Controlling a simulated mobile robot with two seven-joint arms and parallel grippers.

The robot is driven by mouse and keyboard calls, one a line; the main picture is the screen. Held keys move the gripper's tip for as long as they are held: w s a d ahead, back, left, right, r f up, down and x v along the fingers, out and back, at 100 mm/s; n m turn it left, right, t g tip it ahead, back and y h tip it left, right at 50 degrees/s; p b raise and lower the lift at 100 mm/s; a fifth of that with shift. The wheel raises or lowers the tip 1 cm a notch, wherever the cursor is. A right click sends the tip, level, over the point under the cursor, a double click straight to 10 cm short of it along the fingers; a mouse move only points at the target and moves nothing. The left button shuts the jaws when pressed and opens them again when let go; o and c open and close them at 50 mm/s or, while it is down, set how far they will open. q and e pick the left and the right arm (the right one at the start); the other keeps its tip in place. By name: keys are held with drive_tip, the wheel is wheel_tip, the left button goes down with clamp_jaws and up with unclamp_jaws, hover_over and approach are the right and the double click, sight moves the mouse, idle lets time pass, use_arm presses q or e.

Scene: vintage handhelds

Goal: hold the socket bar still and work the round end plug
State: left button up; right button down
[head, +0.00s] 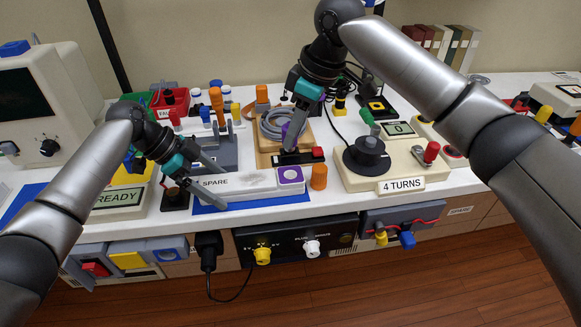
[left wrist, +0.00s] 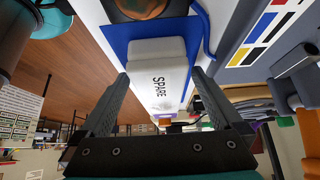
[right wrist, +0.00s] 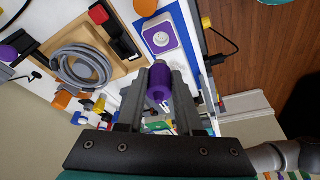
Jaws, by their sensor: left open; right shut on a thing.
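The socket bar (head: 240,185) is a pale bar marked SPARE, lying on a blue mat, with a purple square socket (head: 290,174) at its right end. My left gripper (head: 222,189) is open at the bar's left end. In the left wrist view the bar (left wrist: 158,75) shows between the two parted fingers; I cannot tell whether they touch it. My right gripper (head: 292,143) is shut on the purple round end plug (right wrist: 161,82). It holds the plug above and behind the socket, apart from it. The socket (right wrist: 160,38) is empty in the right wrist view.
An orange cylinder (head: 319,177) stands just right of the bar. A wooden tray (head: 267,143) with a coiled grey cable lies behind it. A device marked 4 TURNS (head: 400,185) stands to the right, and a READY box (head: 118,198) to the left.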

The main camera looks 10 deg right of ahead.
use_arm(q)
drive_tip(key=shift+v, duration=3.75)
drive_tip(key=v, duration=1.2)
drive_tip(key=shift+s+a+f, duration=0.1)
use_arm(e)
drive_tip(key=shift+s, duration=0.1)
